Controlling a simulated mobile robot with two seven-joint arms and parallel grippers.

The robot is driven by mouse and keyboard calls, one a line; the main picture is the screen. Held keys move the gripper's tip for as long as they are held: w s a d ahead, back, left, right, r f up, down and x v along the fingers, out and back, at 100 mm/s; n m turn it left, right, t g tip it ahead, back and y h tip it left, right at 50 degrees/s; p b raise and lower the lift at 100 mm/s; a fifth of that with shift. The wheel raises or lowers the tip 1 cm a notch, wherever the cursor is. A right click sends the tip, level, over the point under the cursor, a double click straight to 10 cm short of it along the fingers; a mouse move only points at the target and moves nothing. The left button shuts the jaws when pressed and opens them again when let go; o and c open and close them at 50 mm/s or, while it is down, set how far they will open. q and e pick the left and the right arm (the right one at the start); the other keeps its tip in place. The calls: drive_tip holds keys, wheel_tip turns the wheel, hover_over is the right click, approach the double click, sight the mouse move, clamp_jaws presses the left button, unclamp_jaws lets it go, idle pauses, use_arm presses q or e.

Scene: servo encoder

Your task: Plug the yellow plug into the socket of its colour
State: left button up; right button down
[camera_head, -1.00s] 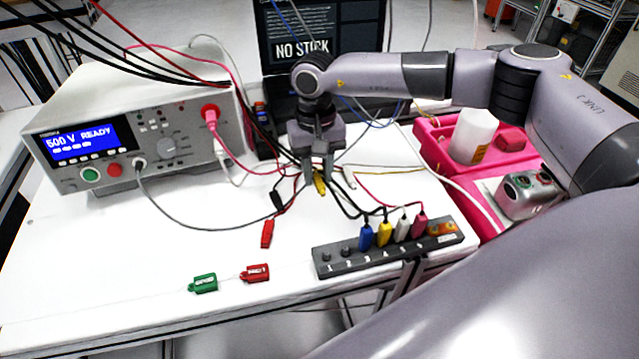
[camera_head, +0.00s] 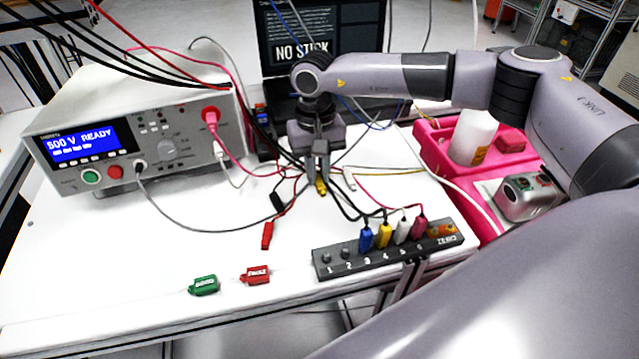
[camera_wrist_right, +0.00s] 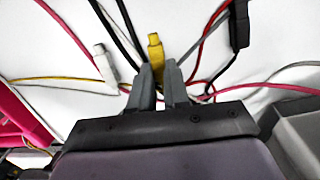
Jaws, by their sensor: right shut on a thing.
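The yellow plug (camera_head: 321,188) is between the fingertips of my right gripper (camera_head: 319,178), which is shut on it over the white table. In the right wrist view the yellow plug (camera_wrist_right: 156,45) sticks out beyond the fingers of the gripper (camera_wrist_right: 158,72). A dark numbered strip (camera_head: 338,267) lies near the table's front edge. Blue, yellow (camera_head: 384,236), white and pink connectors stand upright in it, with leads at their tops. The gripper is behind and to the left of these. I cannot tell a free yellow socket. My left gripper is not in view.
A white connector (camera_wrist_right: 104,66) and several crossing leads lie close around the gripper. A red connector (camera_head: 267,234), green tag (camera_head: 203,285) and red tag (camera_head: 255,274) lie at front left. A tester (camera_head: 130,135) stands left, a pink tray (camera_head: 437,158) right.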

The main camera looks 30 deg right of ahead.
sight(318, 177)
drive_tip(key=shift+r+p, duration=1.3)
drive_tip(key=shift+r, duration=1.05)
